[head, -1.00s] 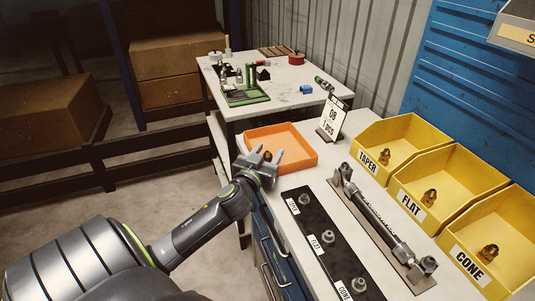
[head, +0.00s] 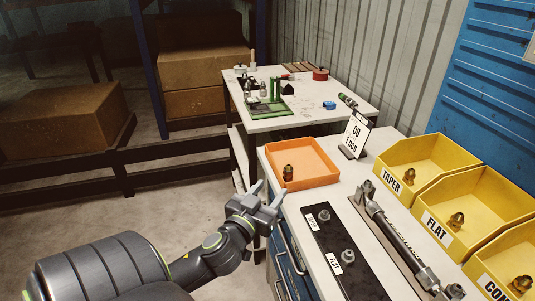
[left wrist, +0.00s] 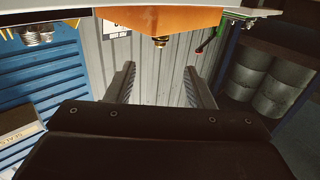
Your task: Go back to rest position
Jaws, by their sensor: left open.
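My left gripper (head: 263,199) is open and empty, in front of the near left edge of the workbench (head: 294,221). Its two fingers (left wrist: 158,85) stand apart in the left wrist view with nothing between them. An orange tray (head: 316,181) lies on the bench just beyond the gripper, with a brass fitting (head: 288,172) in it. The left wrist view also shows the tray (left wrist: 165,22) and fitting (left wrist: 159,41). My right gripper is not in view.
A black strip (head: 318,236) with labelled fittings and a hose assembly (head: 396,232) lie on the bench. Yellow bins marked TAPER (head: 392,180), FLAT (head: 436,231) and CONE hold brass fittings. A sign (head: 356,135) stands behind the tray. A second table (head: 314,122) is behind. Floor at left is clear.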

